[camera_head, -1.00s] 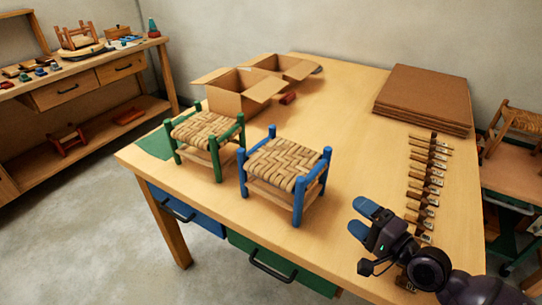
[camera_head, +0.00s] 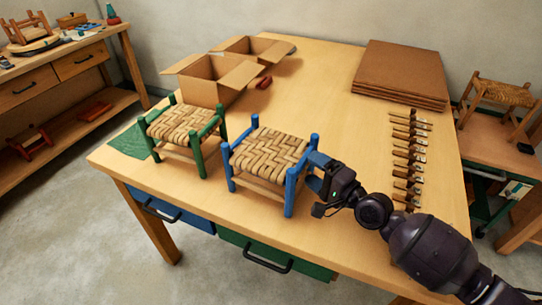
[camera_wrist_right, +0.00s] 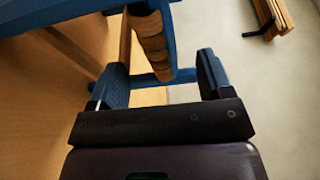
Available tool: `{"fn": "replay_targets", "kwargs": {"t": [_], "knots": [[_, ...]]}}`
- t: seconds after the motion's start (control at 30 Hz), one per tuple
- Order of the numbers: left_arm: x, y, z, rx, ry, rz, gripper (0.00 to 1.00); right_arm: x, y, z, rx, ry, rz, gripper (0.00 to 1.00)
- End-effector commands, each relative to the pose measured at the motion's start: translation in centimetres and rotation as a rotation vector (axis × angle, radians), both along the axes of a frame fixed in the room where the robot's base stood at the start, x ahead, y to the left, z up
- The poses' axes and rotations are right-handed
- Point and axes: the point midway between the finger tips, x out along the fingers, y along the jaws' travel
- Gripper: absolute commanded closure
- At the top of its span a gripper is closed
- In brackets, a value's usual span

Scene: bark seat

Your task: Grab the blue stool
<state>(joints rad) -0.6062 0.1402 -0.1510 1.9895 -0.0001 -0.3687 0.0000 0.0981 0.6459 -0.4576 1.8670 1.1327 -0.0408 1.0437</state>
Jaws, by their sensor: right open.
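The blue stool (camera_head: 268,158), with blue legs and a woven tan seat, stands upright on the wooden table. My right gripper (camera_head: 317,172) is at its right side, close against the near right leg. In the right wrist view, the open fingers of the right gripper (camera_wrist_right: 162,82) have blue frame parts and the woven seat edge (camera_wrist_right: 152,42) of the stool showing between and beyond them. I cannot tell whether the fingers touch it. In the head view the fingertips are partly hidden by the gripper and stool. My left gripper is not in view.
A green stool (camera_head: 184,135) stands close to the left of the blue one. Open cardboard boxes (camera_head: 212,82) are behind. Small wooden pieces (camera_head: 408,160) lie in a row at right, and stacked cardboard sheets (camera_head: 402,72) at back right. The table middle is clear.

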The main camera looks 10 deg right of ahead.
Motion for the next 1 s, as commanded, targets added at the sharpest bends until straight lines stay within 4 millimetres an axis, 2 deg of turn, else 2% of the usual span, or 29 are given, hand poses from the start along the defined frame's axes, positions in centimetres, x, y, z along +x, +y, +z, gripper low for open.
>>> {"fn": "replay_targets", "kwargs": {"t": [0.37,0.7,1.0], "knots": [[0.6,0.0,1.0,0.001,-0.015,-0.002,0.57,3.7,2.5,0.1,0.001,-0.001,0.000,0.27],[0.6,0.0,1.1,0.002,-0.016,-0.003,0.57,4.1,2.8,0.0,-0.001,0.001,0.000,0.28],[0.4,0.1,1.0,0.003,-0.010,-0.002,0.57,4.1,2.8,0.0,0.000,0.000,0.000,0.74]]}}
